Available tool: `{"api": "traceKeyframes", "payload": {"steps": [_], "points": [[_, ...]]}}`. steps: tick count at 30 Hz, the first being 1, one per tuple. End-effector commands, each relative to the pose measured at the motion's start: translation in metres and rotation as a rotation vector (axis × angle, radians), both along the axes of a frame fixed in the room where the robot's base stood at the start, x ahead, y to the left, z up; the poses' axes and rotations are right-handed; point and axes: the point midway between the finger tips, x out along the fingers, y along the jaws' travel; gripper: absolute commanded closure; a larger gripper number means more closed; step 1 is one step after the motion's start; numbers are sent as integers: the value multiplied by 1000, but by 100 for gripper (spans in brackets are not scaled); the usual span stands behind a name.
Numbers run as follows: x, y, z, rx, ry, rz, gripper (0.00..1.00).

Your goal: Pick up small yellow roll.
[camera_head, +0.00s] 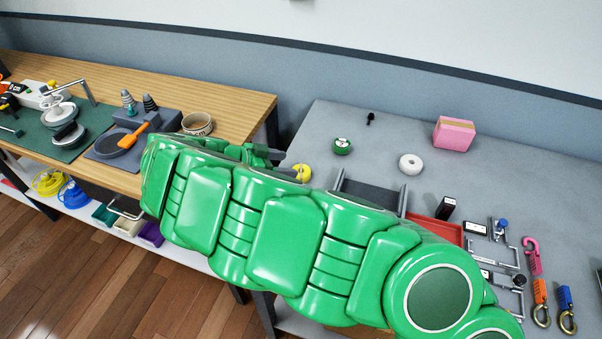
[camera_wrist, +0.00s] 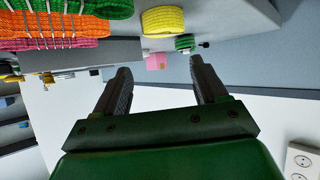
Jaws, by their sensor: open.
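The small yellow roll (camera_head: 302,172) is on the grey table in the head view, just past the end of my arm, which hides part of it. It also shows in the wrist view as a yellow ribbed band (camera_wrist: 163,22), above the gap between my fingers and beyond their tips. My gripper (camera_wrist: 159,72) is open with nothing between its fingers. In the head view only a dark part of my gripper (camera_head: 281,161) shows, close to the roll's left side. I cannot tell the exact gap between them.
The grey table (camera_head: 300,128) also holds a green roll (camera_head: 342,146), a white roll (camera_head: 411,164), a pink box (camera_head: 454,133) and a red tray (camera_head: 433,229). Hooks and buckles lie at right. A wooden bench (camera_head: 240,97) with tools stands at left. The table's back area is fairly clear.

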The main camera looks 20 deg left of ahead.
Motion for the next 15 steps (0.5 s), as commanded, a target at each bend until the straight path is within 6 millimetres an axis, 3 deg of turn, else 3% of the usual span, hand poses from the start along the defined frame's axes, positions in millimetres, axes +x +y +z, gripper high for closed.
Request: {"api": "traceKeyframes", "payload": {"steps": [5,15], "points": [[-10,16,-13,17,-31,15,28],[5,1,-26,20,-34,13,28]]}}
